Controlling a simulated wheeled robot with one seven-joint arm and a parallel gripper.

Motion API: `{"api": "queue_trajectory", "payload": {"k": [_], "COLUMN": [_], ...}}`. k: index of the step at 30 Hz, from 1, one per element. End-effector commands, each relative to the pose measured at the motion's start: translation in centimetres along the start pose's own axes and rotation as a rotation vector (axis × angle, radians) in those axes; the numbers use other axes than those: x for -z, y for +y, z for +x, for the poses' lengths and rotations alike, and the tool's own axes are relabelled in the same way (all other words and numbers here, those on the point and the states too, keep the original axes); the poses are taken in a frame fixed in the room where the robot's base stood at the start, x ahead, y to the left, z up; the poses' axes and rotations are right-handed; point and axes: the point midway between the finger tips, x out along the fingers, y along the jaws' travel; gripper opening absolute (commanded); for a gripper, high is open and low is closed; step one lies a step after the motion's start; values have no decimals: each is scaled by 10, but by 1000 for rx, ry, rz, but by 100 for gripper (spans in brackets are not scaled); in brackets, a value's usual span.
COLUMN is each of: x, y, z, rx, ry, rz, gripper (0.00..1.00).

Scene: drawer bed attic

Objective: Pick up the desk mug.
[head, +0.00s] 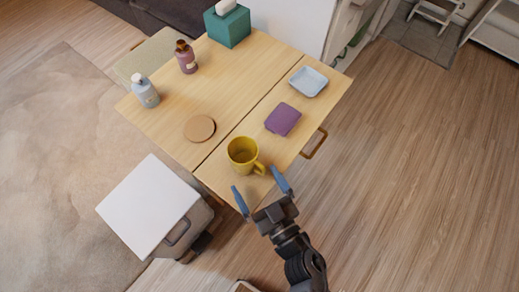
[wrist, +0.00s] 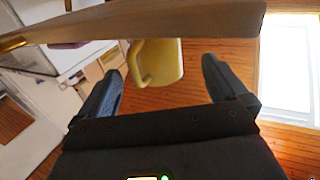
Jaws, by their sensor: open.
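The yellow desk mug (head: 240,158) stands upright near the front edge of the wooden table (head: 232,95). Its handle points towards the lower right of the head view, close to my gripper. My gripper (head: 255,178) is open and empty at the table's front edge, with its two blue-grey fingers spread on the near side of the mug. In the wrist view, the mug (wrist: 165,62) shows between and beyond the open fingers of my gripper (wrist: 160,65), under a wooden edge; part of it is hidden there.
A purple box (head: 283,119), a light blue dish (head: 308,81) and a round brown coaster (head: 199,128) lie on the table. Two pump bottles (head: 145,92) (head: 186,58) and a teal tissue box (head: 228,27) stand farther back.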

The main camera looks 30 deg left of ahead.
Motion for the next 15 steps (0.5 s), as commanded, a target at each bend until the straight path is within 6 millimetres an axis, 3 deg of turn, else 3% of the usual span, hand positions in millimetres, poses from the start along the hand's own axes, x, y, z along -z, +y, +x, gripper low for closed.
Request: {"api": "queue_trajectory", "payload": {"k": [15], "x": [2], "y": [7], "z": [62], "rx": [-2], "ry": [2], "rz": [-1], "gripper": [100]}}
